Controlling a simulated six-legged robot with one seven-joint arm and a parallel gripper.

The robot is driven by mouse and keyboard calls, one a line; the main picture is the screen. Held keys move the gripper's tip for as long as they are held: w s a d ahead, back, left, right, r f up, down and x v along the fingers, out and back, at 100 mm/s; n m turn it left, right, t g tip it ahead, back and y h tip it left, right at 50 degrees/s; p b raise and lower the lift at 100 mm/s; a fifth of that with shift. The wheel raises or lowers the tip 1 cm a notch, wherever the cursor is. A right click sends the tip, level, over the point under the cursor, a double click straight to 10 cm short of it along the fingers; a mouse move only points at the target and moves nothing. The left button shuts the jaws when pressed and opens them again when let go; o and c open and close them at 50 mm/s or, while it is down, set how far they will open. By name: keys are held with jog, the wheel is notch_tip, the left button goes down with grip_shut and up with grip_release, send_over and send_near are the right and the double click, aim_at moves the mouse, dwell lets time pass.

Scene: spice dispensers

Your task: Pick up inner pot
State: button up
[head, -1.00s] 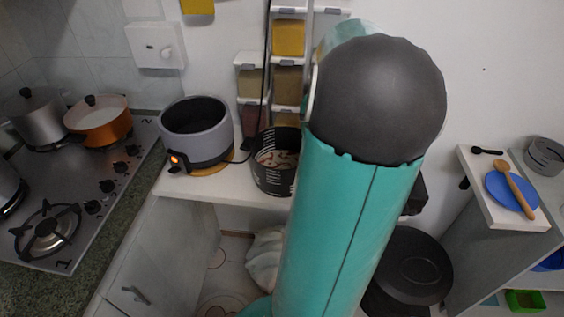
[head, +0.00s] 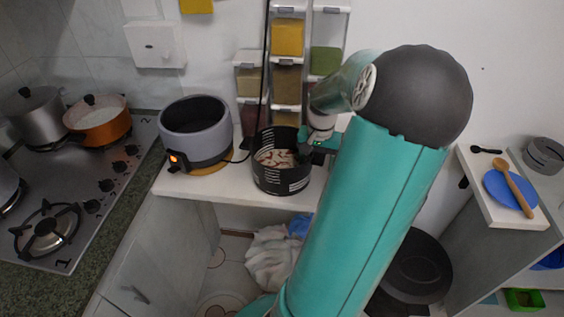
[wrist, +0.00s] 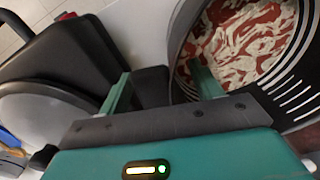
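The inner pot (head: 282,180) is black with slots in its side and red and white pieces inside. It stands on the white counter, right of the grey cooker. In the wrist view the pot (wrist: 300,75) fills the upper right, cut off by the frame. My gripper (wrist: 160,78) is open. Its right finger overlaps the pot's inside and its left finger shows outside, left of the wall. Contact cannot be told. In the head view my gripper (head: 306,147) is at the pot's right rim, partly hidden by my arm.
The grey cooker (head: 196,130), open and hollow on top, stands left of the pot with an orange light. Spice dispensers (head: 287,70) rise behind the pot. A dark appliance (wrist: 60,55) lies left of my gripper in the wrist view. The white counter (head: 215,185) has bare room in front.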

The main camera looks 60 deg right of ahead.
grip_shut()
jog(key=shift+r, duration=0.1)
jog(key=shift+r, duration=0.1)
dwell(0.3)
